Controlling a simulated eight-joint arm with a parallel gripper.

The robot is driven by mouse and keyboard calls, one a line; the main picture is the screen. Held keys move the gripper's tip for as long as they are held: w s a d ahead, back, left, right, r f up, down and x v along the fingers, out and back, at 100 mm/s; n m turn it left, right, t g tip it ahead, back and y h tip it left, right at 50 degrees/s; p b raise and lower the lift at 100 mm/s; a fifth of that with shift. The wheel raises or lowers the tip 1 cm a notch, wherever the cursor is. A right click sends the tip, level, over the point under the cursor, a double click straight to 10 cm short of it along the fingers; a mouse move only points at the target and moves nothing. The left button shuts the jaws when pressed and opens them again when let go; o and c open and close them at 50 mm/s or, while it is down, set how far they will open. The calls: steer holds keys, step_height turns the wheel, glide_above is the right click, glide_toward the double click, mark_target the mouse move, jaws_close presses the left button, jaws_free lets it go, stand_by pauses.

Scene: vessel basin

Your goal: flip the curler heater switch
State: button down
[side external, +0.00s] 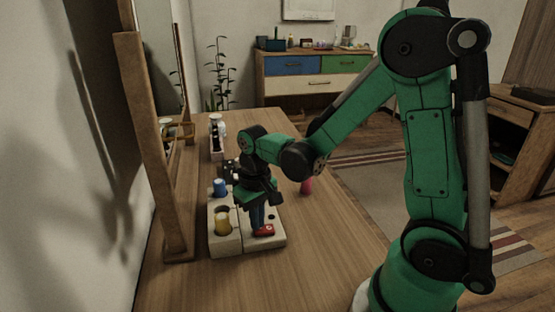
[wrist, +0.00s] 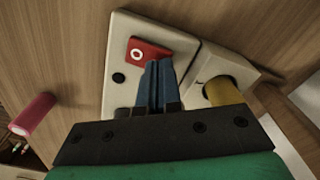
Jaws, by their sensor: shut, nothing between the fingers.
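The heater switch is a red rocker (side external: 264,230) with a white ring mark, set in a pale panel on the wooden table. In the wrist view the red switch (wrist: 149,52) shows just beyond my fingertips, and its near edge is partly hidden by them. My gripper (side external: 258,222) points down over the panel with its blue fingers shut and empty. In the wrist view the fingertips (wrist: 158,68) are at or very near the switch's edge; I cannot tell whether they touch it. A yellow cylinder (side external: 222,223), possibly the curler, stands in the holder beside the panel.
A blue cylinder (side external: 220,187) stands behind the yellow one. A pink-red cylinder (side external: 306,186) stands to the right on the table; it also shows in the wrist view (wrist: 36,115). A wood-framed mirror (side external: 150,140) stands at left. The table front (side external: 325,260) is clear.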

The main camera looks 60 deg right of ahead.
steer(key=shift+f, duration=0.3)
steer(key=shift+r, duration=3.5)
